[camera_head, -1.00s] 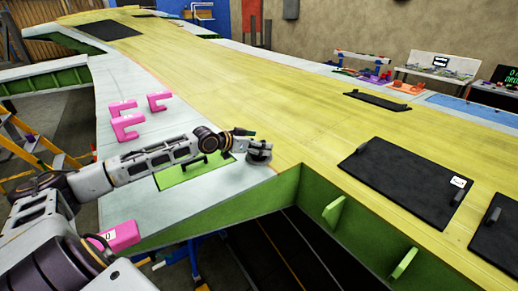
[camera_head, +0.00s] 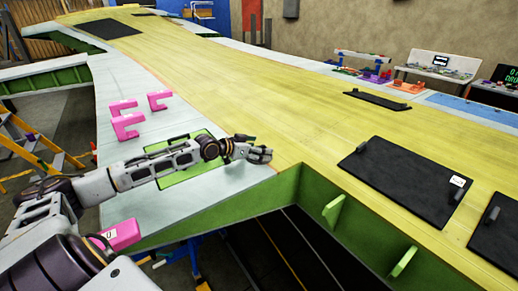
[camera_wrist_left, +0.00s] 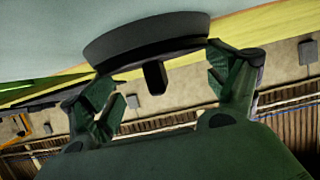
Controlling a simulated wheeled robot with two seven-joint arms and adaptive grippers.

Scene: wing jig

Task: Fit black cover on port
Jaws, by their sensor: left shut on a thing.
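The black cover (camera_wrist_left: 145,42) is a round dark disc with a small peg (camera_wrist_left: 155,77), seen at the top of the left wrist view. In the head view my left gripper (camera_head: 260,153) is over the pale wing skin, near the yellow area's edge, with the cover largely hidden there. I cannot make out the port; the gripper and arm may hide it. My right gripper is not in view.
A green rectangular panel (camera_head: 170,176) lies partly behind my left arm. Pink brackets (camera_head: 128,125) stand farther up the wing, and a pink block (camera_head: 122,234) is near my arm. Black panels (camera_head: 403,185) lie on the yellow skin. An open green-walled bay (camera_head: 320,235) lies below the wing edge.

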